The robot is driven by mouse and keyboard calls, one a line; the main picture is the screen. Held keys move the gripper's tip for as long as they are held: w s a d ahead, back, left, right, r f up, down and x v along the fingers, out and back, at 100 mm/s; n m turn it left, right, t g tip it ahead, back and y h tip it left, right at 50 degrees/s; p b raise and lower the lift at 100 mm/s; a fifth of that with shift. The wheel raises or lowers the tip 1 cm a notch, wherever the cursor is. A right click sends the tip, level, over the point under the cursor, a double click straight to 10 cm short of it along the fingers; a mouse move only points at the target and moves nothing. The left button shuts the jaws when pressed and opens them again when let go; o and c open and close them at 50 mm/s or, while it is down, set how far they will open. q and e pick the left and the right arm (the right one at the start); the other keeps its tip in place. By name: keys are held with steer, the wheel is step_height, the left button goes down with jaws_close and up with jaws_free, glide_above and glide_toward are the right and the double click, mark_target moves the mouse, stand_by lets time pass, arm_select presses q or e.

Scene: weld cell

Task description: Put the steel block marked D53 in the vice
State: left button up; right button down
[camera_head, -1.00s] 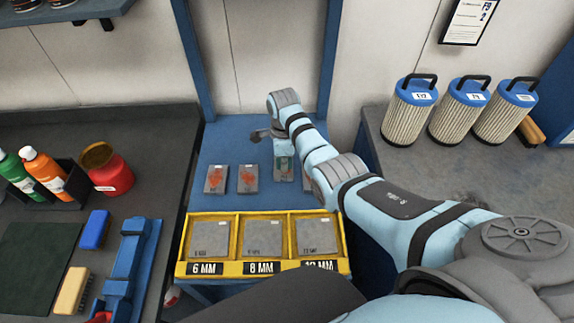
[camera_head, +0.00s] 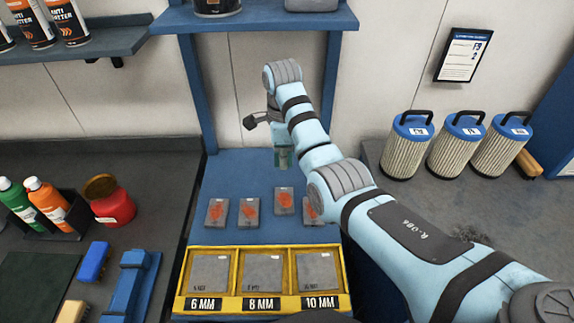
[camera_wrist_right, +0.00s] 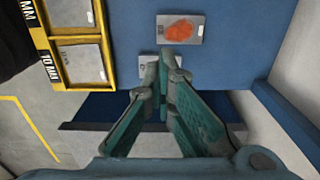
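Several flat grey steel blocks with orange marks lie on the blue bench: a far-left one (camera_head: 217,212), a second (camera_head: 249,212), a third set slightly farther back (camera_head: 284,201) and a fourth (camera_head: 311,208) partly behind my right arm. Their markings are too small to read, so I cannot tell which is D53. My right gripper (camera_head: 283,159) hangs above the third block, apart from it. In the wrist view its teal fingers (camera_wrist_right: 160,70) come together with no block seen between them. A blue tool, perhaps the vice (camera_head: 130,287), stands on the left bench. My left gripper is not in view.
A yellow tray (camera_head: 234,285) with 6, 8 and 10 MM bins sits at the front of the blue bench. A shelf (camera_head: 260,20) crosses above it. Filter canisters (camera_head: 408,148) stand right. A red can (camera_head: 115,207), bottles and a blue brush (camera_head: 93,262) are left.

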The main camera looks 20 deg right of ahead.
steer(key=shift+c, duration=2.4)
jaws_free()
